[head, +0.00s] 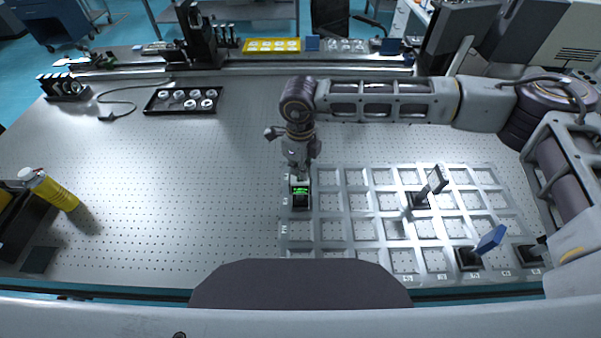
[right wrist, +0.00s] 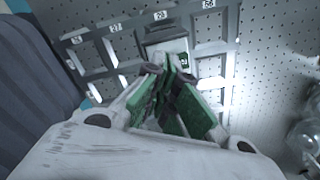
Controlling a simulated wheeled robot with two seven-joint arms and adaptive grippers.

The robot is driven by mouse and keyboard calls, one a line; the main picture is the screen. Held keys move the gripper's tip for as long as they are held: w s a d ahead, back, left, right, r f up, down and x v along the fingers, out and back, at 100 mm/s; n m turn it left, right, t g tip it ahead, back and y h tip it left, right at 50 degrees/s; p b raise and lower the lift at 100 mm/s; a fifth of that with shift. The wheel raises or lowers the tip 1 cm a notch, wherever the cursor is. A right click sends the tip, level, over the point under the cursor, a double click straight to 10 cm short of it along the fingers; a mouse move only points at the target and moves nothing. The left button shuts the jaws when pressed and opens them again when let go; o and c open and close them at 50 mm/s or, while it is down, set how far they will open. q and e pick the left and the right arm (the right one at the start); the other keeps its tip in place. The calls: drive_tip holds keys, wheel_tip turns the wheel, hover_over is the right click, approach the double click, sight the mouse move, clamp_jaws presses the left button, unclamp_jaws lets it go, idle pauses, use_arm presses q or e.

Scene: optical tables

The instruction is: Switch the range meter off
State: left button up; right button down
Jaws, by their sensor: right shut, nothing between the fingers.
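The range meter (head: 300,199) is a small dark box with a lit green display, standing in a cell at the left edge of the grey grid tray (head: 333,205). My right gripper (head: 300,176) is just above and behind the meter's far end in the head view. In the right wrist view its green-padded fingers (right wrist: 172,72) are shut, with nothing between them. The fingers hide most of the meter there, and a pale block (right wrist: 166,42) shows just beyond the tips. I cannot tell whether the fingers touch the meter. My left gripper is out of view.
Mounted optics (head: 437,182) and a blue plate on a post (head: 490,240) stand in the tray to the right. A yellow bottle (head: 50,190) is at the far left. A black tray of round parts (head: 183,109) lies behind. The left-middle breadboard is clear.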

drive_tip(key=shift+f+b, duration=0.65)
drive_tip(key=shift+f, duration=0.05)
idle(0.8)
drive_tip(key=shift+r, duration=0.15)
drive_tip(key=shift+r+p, duration=0.85)
drive_tip(key=shift+r, duration=2.55)
